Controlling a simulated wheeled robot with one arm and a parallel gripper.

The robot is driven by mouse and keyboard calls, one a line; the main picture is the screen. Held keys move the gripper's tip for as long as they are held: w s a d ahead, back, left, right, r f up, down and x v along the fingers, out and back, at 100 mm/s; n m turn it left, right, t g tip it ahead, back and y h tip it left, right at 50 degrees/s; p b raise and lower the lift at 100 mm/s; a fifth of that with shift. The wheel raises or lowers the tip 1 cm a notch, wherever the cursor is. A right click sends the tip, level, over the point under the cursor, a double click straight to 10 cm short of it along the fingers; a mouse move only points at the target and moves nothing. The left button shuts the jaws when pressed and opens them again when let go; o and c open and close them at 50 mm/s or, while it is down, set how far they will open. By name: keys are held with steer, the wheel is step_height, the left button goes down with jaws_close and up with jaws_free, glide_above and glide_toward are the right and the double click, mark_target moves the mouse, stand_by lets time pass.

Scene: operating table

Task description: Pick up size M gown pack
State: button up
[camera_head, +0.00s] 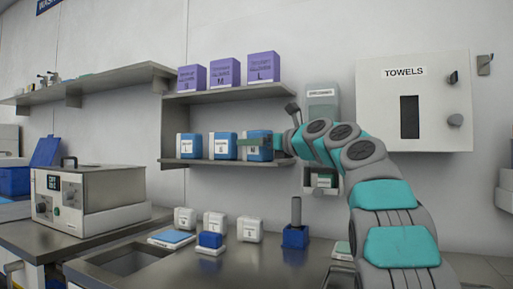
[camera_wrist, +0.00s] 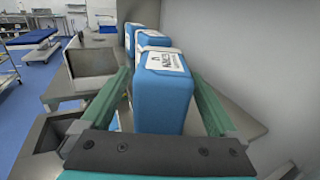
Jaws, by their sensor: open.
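Three blue gown packs with white labels stand in a row on the lower wall shelf (camera_head: 205,163) in the head view. The right pack (camera_head: 252,155) has a label that looks like M. The left pack (camera_head: 189,147) reads L; the middle pack's (camera_head: 223,147) letter is too small to tell. My gripper (camera_head: 276,146) is at the right pack, coming from the right. In the wrist view, the nearest blue pack (camera_wrist: 162,100) stands between the open fingers of my gripper (camera_wrist: 163,88), one on each side. Firm contact does not show. The other packs line up behind it.
Purple boxes (camera_head: 227,72) marked S, M and L stand on the upper shelf close above. A dispenser (camera_head: 322,100) and a towels cabinet (camera_head: 413,105) hang on the wall to the right. White containers (camera_head: 249,230) and a blue holder (camera_head: 295,238) stand on the counter below.

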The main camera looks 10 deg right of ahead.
steer(key=shift+c, duration=0.3)
jaws_close()
stand_by(0.5)
